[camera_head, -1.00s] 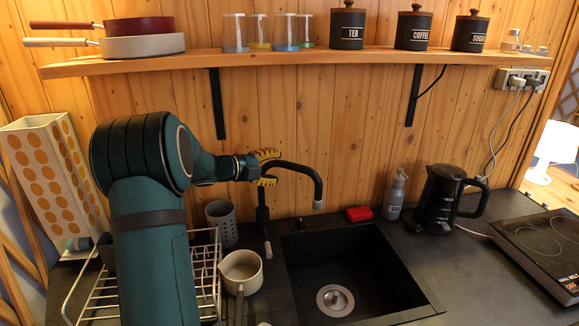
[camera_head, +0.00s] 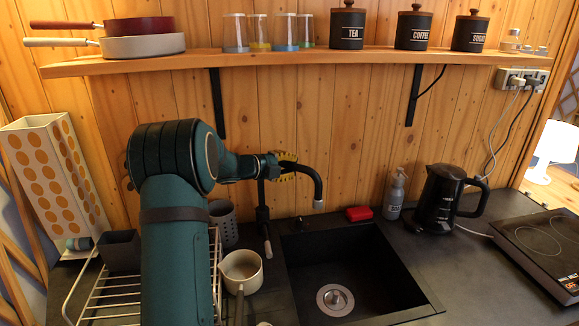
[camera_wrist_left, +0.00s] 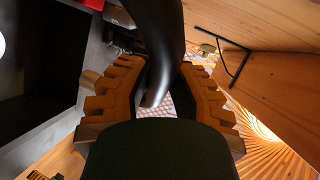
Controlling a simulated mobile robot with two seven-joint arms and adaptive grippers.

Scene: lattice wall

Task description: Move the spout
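The spout (camera_head: 316,181) is a black curved tube on the tap behind the sink, arching right and bending down to a pale tip over the basin's back edge. My left gripper (camera_head: 287,168), with yellow ridged fingers, is at the spout's rear part, near the tap's upright. In the left wrist view the spout (camera_wrist_left: 160,45) runs between the two fingers (camera_wrist_left: 163,92). The fingers are apart, one on each side; I cannot tell whether they touch it. The wrist hides part of the tap. My right gripper is not in view.
The black sink (camera_head: 375,275) lies below the spout. A red sponge (camera_head: 359,214), soap bottle (camera_head: 396,194) and kettle (camera_head: 440,198) stand right of the tap. A cup (camera_head: 241,270) and dish rack (camera_head: 110,290) are left. A wooden shelf (camera_head: 300,57) hangs above.

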